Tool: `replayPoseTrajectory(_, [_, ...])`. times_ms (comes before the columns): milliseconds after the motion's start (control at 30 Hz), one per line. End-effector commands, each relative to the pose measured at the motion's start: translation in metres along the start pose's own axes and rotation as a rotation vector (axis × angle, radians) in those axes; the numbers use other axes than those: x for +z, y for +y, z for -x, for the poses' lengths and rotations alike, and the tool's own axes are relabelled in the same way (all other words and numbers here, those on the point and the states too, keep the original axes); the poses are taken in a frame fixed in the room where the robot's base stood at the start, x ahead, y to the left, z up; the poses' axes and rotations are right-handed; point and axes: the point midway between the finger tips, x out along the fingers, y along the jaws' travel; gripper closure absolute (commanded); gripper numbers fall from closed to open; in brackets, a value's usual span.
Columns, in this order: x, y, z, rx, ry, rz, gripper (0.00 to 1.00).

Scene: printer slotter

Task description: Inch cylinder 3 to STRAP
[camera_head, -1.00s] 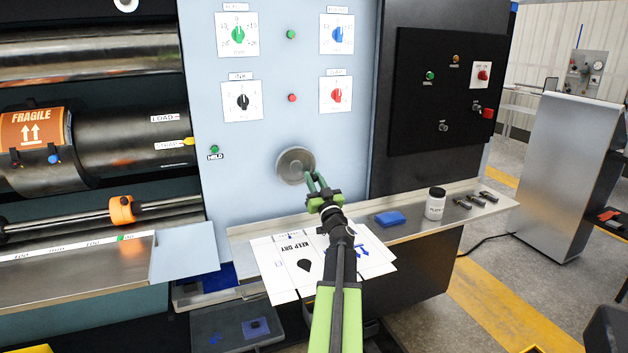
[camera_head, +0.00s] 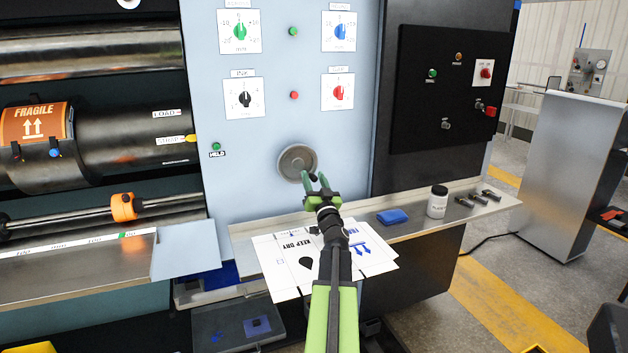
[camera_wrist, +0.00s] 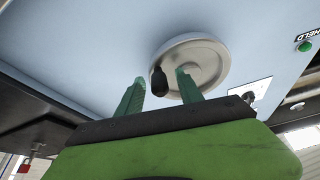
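The dark metal cylinder (camera_head: 120,135) at left carries an orange FRAGILE plate (camera_head: 36,125). A LOAD label (camera_head: 168,114) sits above a STRAP label (camera_head: 169,141) at its right end; a yellow pointer (camera_head: 190,138) is about level with STRAP. The round grey handwheel (camera_head: 296,162) is on the pale blue panel. Its black knob shows at the lower right of the wheel in the head view, and in the wrist view (camera_wrist: 158,80). My gripper (camera_head: 316,182) is open, its green fingers apart on either side of the knob in the wrist view; contact cannot be told.
A green HELD lamp (camera_head: 216,147) is left of the wheel. Below, a shelf (camera_head: 405,226) holds printed sheets (camera_head: 285,262), a blue cloth (camera_head: 392,217), a white jar (camera_head: 437,202) and dark tools. A black control panel (camera_head: 441,95) is at right.

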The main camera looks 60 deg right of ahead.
Motion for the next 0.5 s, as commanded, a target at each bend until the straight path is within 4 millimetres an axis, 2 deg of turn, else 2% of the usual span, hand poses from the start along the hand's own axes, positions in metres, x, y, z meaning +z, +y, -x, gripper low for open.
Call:
replayPoseTrajectory(267, [0.0,0.0,0.003,0.0,0.0,0.0,0.57])
replayPoseTrajectory(367, [0.001,0.0,0.014,0.001,0.001,0.001,0.57])
replayPoseTrajectory(500, [0.003,0.0,0.041,0.001,0.001,0.001,0.57])
